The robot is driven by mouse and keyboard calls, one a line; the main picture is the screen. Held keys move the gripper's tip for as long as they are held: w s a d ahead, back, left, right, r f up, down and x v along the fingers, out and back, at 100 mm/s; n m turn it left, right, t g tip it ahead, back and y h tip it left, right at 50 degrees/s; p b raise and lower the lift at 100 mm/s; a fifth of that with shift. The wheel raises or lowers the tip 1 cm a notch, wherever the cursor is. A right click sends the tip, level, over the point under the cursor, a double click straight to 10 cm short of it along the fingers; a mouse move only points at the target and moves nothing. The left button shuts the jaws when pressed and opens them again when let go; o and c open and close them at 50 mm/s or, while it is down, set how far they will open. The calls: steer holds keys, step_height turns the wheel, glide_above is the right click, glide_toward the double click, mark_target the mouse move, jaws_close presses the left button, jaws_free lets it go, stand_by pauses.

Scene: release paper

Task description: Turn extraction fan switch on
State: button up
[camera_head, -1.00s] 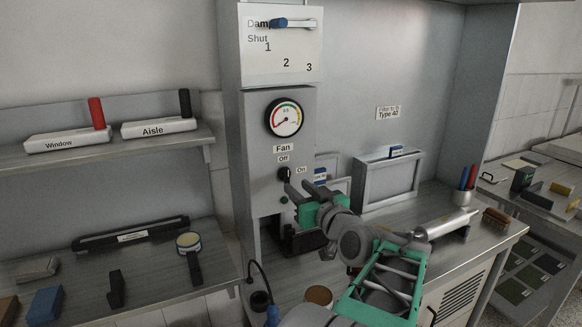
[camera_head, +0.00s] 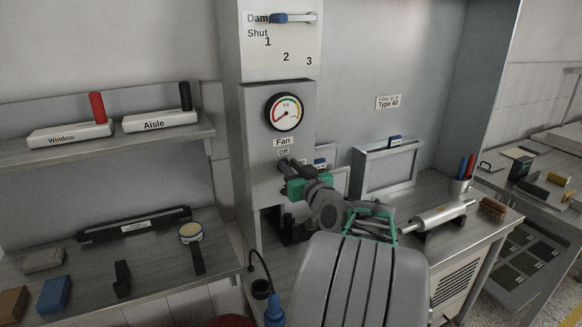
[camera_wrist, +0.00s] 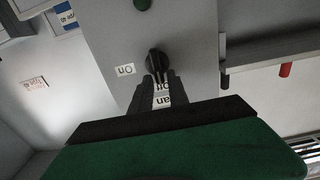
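The fan switch (camera_wrist: 156,61) is a black round knob on the grey panel (camera_wrist: 195,40). It shows in the wrist view, which is upside down, between the "On" label (camera_wrist: 126,70) and the fan label (camera_wrist: 163,100). My gripper (camera_wrist: 159,77) has its two dark fingertips at the knob, one on each side of its lower part, with a gap between them. Whether they touch the knob is unclear. In the head view my gripper (camera_head: 283,164) reaches the panel just below the "Off" label (camera_head: 284,152) and hides the knob and "On" label.
A dial gauge (camera_head: 284,112) is above the switch, and a damper slider (camera_head: 293,18) higher up. A grey framed box (camera_head: 359,178) stands on the bench to the right. Shelves (camera_head: 95,160) with blocks are at the left.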

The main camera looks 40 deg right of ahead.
jaws_close()
steer(key=shift+m, duration=0.3)
steer(key=shift+s+d+f+m+b, duration=0.1)
steer(key=shift+d+f+m+b, duration=0.2)
steer(key=shift+m, duration=2.6)
steer(key=shift+s+d+f+m+b, duration=0.15)
steer(key=shift+d+f+m, duration=0.2)
steer(key=shift+m, duration=2.55)
steer(key=shift+s+d+f+m+b, duration=0.1)
steer(key=shift+d+f+m+b, duration=0.2)
steer(key=shift+m, duration=2.6)
